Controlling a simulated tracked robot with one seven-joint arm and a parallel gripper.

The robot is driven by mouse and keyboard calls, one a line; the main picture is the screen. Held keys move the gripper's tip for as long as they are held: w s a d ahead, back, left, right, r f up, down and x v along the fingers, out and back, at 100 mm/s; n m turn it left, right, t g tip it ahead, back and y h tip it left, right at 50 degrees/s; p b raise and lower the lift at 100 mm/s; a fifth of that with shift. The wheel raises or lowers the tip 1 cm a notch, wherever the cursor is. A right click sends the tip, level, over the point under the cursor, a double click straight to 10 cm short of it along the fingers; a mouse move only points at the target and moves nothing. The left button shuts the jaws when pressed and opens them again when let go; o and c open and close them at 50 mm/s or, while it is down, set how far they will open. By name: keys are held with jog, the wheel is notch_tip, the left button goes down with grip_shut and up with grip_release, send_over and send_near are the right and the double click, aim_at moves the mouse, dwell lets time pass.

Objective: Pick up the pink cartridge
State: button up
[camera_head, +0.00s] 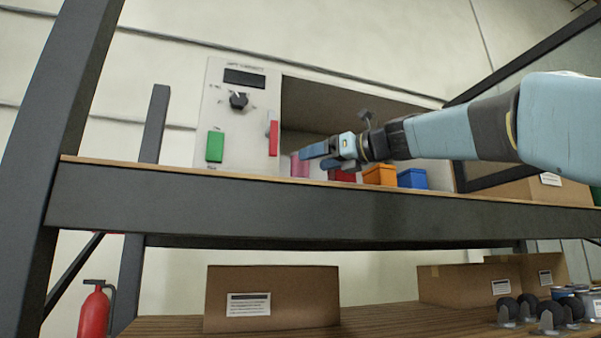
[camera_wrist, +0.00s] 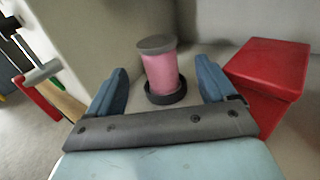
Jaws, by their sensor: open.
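The pink cartridge (camera_wrist: 161,72) stands upright in the wrist view, with a grey cap on top and a dark ring-shaped base (camera_wrist: 166,94) around its foot. In the head view the pink cartridge (camera_head: 299,165) shows on the upper shelf, just left of my gripper. My gripper (camera_wrist: 165,82) is open, with one blue finger on each side of the cartridge in the picture. No contact with it shows. In the head view my gripper (camera_head: 322,157) reaches in from the right; I cannot tell the exact depth between the fingers and the cartridge.
A red box (camera_wrist: 270,65) stands close to the right finger. Orange (camera_head: 380,175) and blue (camera_head: 412,179) boxes stand farther right on the shelf. A control panel (camera_head: 228,120) with a green button and red switch is at left. The shelf's front edge (camera_head: 300,190) runs below my arm.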

aim_at(294, 166)
jog(key=shift+x, duration=3.9)
jog(key=shift+f, duration=0.1)
jog(key=shift+c, duration=0.5)
jog(key=c, duration=1)
